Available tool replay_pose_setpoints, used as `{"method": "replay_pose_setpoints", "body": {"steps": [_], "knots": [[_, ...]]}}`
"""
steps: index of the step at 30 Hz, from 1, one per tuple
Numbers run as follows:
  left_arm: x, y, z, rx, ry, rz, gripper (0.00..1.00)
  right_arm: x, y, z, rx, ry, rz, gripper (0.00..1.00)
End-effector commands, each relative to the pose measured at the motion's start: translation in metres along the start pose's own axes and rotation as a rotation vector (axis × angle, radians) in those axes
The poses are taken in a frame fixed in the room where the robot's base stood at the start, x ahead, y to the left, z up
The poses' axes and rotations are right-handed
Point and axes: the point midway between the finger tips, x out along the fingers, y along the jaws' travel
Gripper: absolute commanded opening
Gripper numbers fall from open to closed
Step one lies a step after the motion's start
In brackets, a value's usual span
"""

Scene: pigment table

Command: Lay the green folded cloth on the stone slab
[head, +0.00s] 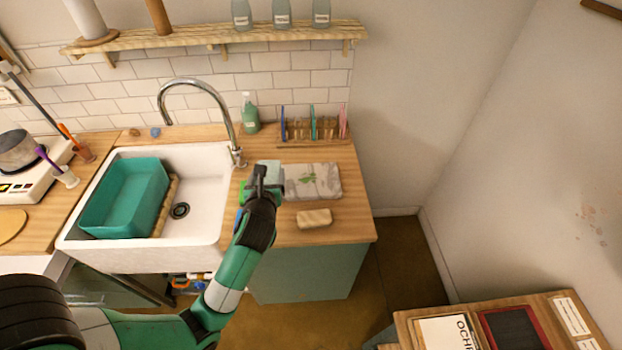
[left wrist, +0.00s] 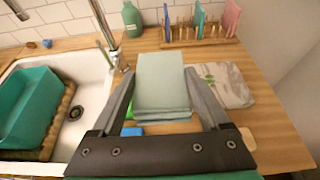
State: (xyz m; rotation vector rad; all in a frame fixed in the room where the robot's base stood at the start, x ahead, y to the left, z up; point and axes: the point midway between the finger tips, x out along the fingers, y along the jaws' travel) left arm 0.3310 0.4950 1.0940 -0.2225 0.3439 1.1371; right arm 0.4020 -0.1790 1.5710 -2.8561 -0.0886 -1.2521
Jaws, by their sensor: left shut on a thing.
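My left gripper (left wrist: 160,112) is shut on the pale green folded cloth (left wrist: 160,82), a neat stack of several layers between its fingers. In the head view the cloth (head: 270,174) is partly hidden by my gripper (head: 262,182). The stone slab (head: 316,180), pale grey and mottled with a green leaf-like mark, lies on the wooden counter just right of the cloth. My right gripper is not in view.
A beige block (head: 314,218) lies in front of the slab. A rack (head: 313,128) with upright coloured pieces and a green bottle (head: 250,114) stand behind. The sink (head: 205,190) with a teal basin (head: 125,198) and tall faucet (head: 232,140) is to the left. The counter's right edge is free.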

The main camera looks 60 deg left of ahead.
Motion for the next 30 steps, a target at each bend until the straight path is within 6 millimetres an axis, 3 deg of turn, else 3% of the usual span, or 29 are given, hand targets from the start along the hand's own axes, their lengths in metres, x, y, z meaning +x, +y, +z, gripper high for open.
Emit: {"method": "replay_pose_setpoints", "body": {"steps": [5,12,16,20,26,30], "knots": [[0.026,-0.017,-0.006,0.0,0.0,0.0,0.17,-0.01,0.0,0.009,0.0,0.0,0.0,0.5],[0.088,-0.06,-0.017,0.001,0.0,0.0,0.17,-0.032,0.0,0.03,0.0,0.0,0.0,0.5],[0.115,-0.073,-0.039,0.003,0.001,0.0,0.17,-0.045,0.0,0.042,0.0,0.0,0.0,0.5],[0.13,-0.082,-0.047,0.0,-0.001,-0.001,0.17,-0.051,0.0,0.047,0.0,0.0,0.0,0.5],[0.134,-0.085,-0.049,0.001,-0.001,-0.001,0.17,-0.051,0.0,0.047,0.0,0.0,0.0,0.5],[0.146,-0.087,-0.069,0.002,0.001,-0.001,0.17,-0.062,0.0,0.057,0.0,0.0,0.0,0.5]]}}
